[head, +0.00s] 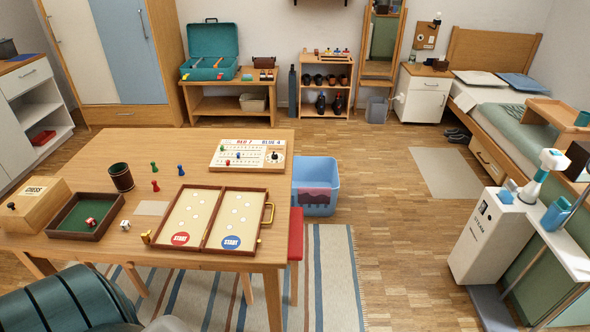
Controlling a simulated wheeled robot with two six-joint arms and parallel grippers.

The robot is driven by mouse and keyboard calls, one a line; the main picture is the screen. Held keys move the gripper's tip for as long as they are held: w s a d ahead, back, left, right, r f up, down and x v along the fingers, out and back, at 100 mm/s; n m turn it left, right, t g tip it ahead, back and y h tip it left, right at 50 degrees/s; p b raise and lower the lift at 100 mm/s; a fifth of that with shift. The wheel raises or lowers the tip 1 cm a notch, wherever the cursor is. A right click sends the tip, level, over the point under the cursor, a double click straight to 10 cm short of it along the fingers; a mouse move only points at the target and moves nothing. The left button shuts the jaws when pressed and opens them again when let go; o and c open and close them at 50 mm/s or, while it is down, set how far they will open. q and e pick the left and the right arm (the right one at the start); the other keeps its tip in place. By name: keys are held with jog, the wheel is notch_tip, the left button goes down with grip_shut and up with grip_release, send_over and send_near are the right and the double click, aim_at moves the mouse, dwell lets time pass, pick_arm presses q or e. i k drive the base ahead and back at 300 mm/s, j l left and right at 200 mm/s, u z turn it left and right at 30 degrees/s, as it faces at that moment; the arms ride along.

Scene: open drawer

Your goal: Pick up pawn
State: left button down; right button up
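A green pawn (153,168), a blue pawn (180,169) and a red pawn (155,185) stand upright on the wooden table (116,150). They are apart from each other, just right of a dark dice cup (121,178). More small coloured pawns stand on the white score board (250,163) behind the game board. A dark piece (11,206) shows on the chess box. I cannot tell which pawn is meant. Neither of my grippers is in view.
An open game board (212,219) lies at the table's front right. A green-lined dice tray (86,214) with a red die, a white die (126,224) and the chess box (35,204) are at the left. A blue bin (315,186) and red-seated stool (296,234) flank the right edge.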

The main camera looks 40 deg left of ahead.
aim_at(156, 188)
jog(key=i+l+u, duration=0.15)
jog(key=u, duration=0.15)
jog(key=i+l+u, duration=0.15)
jog(key=u, duration=0.15)
jog(key=l+u, duration=0.1)
jog(key=u, duration=0.95)
